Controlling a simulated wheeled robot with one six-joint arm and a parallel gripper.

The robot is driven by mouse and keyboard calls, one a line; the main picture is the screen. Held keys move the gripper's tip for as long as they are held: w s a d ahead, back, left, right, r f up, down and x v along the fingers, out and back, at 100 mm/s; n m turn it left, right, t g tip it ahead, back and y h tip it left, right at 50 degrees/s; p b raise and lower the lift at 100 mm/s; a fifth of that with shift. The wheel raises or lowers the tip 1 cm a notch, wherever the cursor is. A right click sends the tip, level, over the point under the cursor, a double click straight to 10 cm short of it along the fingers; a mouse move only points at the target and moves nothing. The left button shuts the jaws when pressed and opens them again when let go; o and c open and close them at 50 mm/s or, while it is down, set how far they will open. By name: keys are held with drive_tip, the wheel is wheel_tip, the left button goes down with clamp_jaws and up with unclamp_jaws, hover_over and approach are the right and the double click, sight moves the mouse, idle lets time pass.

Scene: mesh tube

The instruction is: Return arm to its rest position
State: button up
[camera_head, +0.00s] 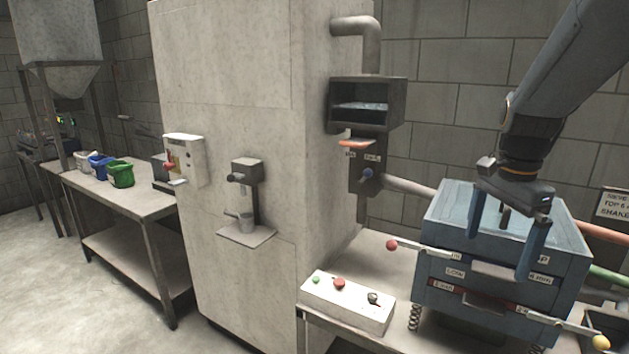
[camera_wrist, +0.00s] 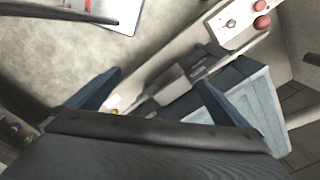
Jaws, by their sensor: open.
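My gripper (camera_head: 497,256) hangs from my arm at the right of the head view, its two blue fingers pointing down and spread apart. It appears in front of the blue stacked box unit (camera_head: 440,215), overlapping its top and front. Whether it touches the box I cannot tell. Nothing shows between the fingers. In the wrist view the spread fingers (camera_wrist: 160,78) reach up from the lower edge, with the blue box (camera_wrist: 262,108) at the right. The fingers hide part of the box front.
A control box (camera_head: 345,303) with buttons sits on the bench left of the blue unit. Red-ended (camera_head: 391,244) and yellow-ended (camera_head: 601,342) levers stick out beside it. A concrete pillar (camera_head: 230,90) stands in the middle. Coloured buckets (camera_head: 121,174) stand on the left table. Floor is clear at lower left.

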drive_tip(key=s+a+f+n+b, duration=0.1)
drive_tip(key=s+a+f+n, duration=0.3)
drive_tip(key=a+f+n, duration=0.4)
drive_tip(key=s+a+f+n+b, duration=0.2)
drive_tip(key=s+a+f+n, duration=0.2)
drive_tip(key=a+f+n, duration=0.3)
wheel_tip(320, 180, down, 2)
drive_tip(key=shift+s+a+n+t, duration=0.4)
drive_tip(key=shift+a, duration=0.5)
